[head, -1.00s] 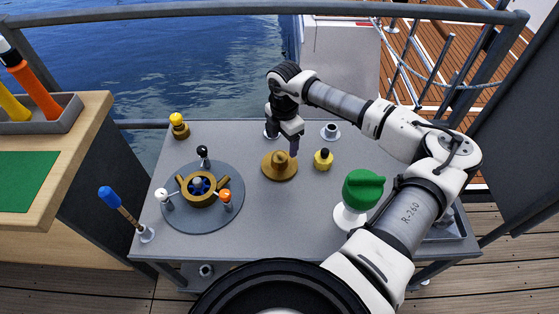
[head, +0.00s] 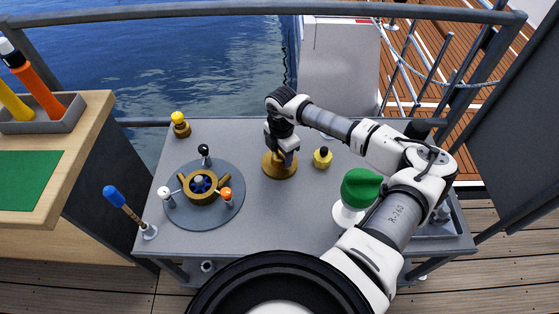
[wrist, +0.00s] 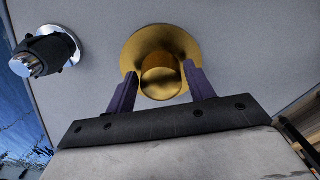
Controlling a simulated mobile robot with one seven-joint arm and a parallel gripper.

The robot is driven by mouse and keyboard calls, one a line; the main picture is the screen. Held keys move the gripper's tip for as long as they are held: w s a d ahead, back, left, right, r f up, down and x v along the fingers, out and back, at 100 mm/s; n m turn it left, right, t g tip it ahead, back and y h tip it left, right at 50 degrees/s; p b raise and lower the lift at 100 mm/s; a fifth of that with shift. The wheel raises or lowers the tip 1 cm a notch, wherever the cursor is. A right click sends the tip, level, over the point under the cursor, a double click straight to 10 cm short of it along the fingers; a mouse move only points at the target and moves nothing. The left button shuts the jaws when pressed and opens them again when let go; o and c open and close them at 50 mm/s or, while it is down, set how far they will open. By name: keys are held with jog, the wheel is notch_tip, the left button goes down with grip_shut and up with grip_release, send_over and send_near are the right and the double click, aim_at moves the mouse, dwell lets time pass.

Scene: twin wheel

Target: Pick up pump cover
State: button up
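The pump cover is a round brass disc with a raised knob (head: 280,169), lying on the grey table in the head view. In the wrist view the brass cover (wrist: 160,45) lies straight ahead, its knob between my two fingers. My gripper (head: 284,158) is over the cover in the head view and hides part of it. In the wrist view my gripper (wrist: 160,88) is open, with one purple-grey finger on each side of the knob. Small gaps seem to show beside the knob; I cannot tell whether either finger touches it.
A round grey plate (head: 230,213) with a brass pump body (head: 203,199) and several small-handled pieces is left of the cover. A green-topped white piece (head: 360,189) stands near my arm.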

jog(key=c, duration=0.7)
jog(key=shift+r, duration=0.2)
jog(key=shift+c, duration=0.2)
notch_tip(320, 180, up, 20)
jog(key=b, duration=0.3)
jog(key=shift+f, duration=0.15)
